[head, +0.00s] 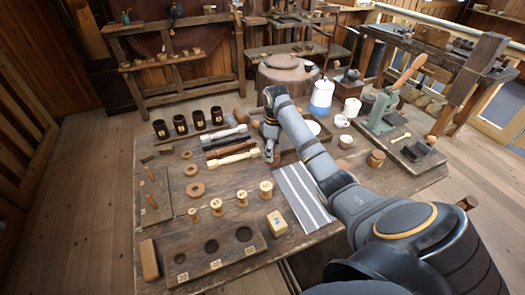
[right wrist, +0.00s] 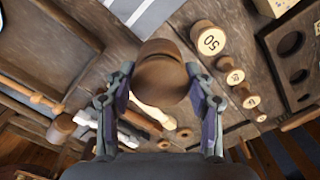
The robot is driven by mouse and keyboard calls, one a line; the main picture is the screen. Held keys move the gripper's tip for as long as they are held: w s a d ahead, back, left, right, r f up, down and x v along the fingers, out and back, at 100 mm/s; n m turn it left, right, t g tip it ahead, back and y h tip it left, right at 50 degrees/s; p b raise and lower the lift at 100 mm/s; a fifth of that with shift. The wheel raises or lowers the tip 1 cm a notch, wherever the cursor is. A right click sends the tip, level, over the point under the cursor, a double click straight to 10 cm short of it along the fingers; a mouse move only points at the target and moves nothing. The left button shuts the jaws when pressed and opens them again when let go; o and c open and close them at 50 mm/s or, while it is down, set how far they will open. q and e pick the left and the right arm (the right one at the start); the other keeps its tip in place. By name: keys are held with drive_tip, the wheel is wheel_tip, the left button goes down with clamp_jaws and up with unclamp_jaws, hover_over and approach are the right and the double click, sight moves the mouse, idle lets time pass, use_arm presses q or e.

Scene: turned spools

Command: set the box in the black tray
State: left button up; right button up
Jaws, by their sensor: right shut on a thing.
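My right gripper (head: 271,152) is over the middle of the table. In the right wrist view its fingers (right wrist: 161,100) are shut on a round brown wooden box (right wrist: 162,72), which sits between them. In the head view the gripper mostly hides this box. A dark tray (right wrist: 40,45) with a raised rim lies to the left in the right wrist view; in the head view it is to the right of the gripper, partly behind my arm. My left gripper is not in view.
Several pale spools (head: 242,198), a small yellow block (head: 277,222) and a holed board (head: 212,250) are at the front. A striped cloth (head: 302,195) lies beside them. Turned handles (head: 225,144) and dark cups (head: 198,120) are left of the gripper.

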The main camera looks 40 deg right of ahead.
drive_tip(key=w+a+f, duration=0.4)
drive_tip(key=f, duration=0.1)
drive_tip(key=w+a+f, duration=0.1)
drive_tip(key=w+f, duration=0.1)
drive_tip(key=shift+w+a+f, duration=0.2)
drive_tip(key=shift+a, duration=0.2)
drive_tip(key=shift+w+a+f, duration=0.1)
drive_tip(key=shift+f, duration=1.6)
drive_tip(key=shift+f+b, duration=0.1)
drive_tip(key=shift+b, duration=0.25)
drive_tip(key=o, duration=1.2)
drive_tip(key=shift+c, duration=0.2)
